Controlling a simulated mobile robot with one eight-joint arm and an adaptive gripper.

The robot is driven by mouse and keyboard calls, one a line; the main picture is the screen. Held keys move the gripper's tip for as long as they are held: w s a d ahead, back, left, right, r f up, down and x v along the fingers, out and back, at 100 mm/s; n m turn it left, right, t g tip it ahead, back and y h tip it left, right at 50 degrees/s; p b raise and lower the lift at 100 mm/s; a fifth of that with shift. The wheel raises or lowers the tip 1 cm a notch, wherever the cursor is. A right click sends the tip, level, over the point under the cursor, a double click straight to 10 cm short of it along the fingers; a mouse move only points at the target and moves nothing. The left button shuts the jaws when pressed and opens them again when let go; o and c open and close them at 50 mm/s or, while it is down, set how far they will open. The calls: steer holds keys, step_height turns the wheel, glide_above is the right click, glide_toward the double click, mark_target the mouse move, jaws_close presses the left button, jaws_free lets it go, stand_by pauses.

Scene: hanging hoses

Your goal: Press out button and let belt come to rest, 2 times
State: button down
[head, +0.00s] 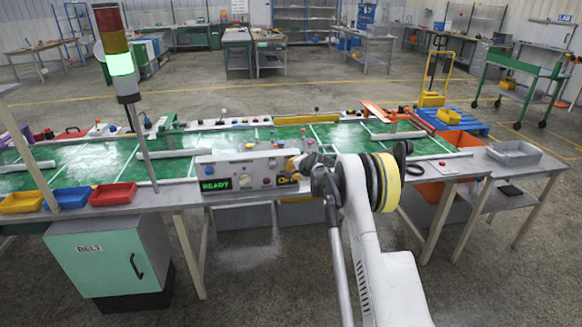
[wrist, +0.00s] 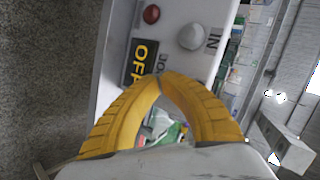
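The control panel (head: 228,171) stands at the front edge of the green belt (head: 345,136), with a lit green READY display (head: 215,184). No button labelled OUT can be read. My gripper (wrist: 160,78) has its yellow fingertips together, with nothing visible held, over the panel near the OFF plate. Contact cannot be told. My arm hides part of the panel's right end in the head view.
A signal tower (head: 120,62) on a pole shows its green lamp lit. Red (head: 113,195), blue (head: 68,199) and yellow (head: 21,202) bins line the left front edge. A grey tray (head: 514,153) sits at the right. A BELT cabinet (head: 100,262) stands below.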

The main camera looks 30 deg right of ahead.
stand_by(0.6)
steer(key=shift+s+a, duration=0.25)
steer(key=shift+s, duration=0.55)
steer(key=shift+s+a+b, duration=0.1)
steer(key=shift+s+a, duration=0.15)
steer(key=shift+s, duration=0.55)
steer(key=shift+s+a+b, duration=0.15)
steer(key=shift+s+a, duration=0.05)
steer(key=shift+s, duration=0.6)
steer(key=shift+s+a+b, duration=0.1)
steer(key=shift+s+a, duration=0.15)
steer(key=shift+s, duration=0.55)
